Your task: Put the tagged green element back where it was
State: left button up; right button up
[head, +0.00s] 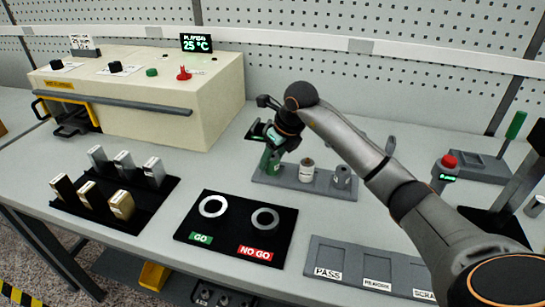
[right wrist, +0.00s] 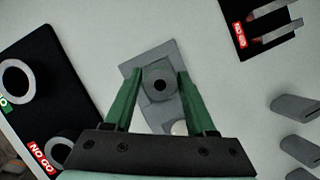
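My right gripper (head: 268,150) is over the left end of a low grey rack (head: 292,184), pointing down. In the right wrist view its green fingers (right wrist: 159,74) are apart. Between their tips is a grey round piece with a dark hole (right wrist: 160,86), with a slim gap on each side. The rack also holds a white-and-brown element (head: 306,170) in the middle and a grey cylinder (head: 342,177) at the right. I cannot make out a tagged green element; the green at the rack's left end cannot be told from my fingers. My left gripper is out of view.
A black GO / NO GO plate with two rings (head: 236,228) lies in front of the rack. A black tray with several blocks (head: 110,208) is at the left, before a cream machine (head: 140,100). A grey sorting tray (head: 365,266) is at the front right.

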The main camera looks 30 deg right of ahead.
jog(key=shift+o, duration=1.3)
jog(key=shift+r, duration=0.1)
jog(key=shift+r, duration=0.3)
jog(key=v, duration=1.1)
jog(key=shift+r, duration=0.25)
jog(key=shift+s, duration=0.1)
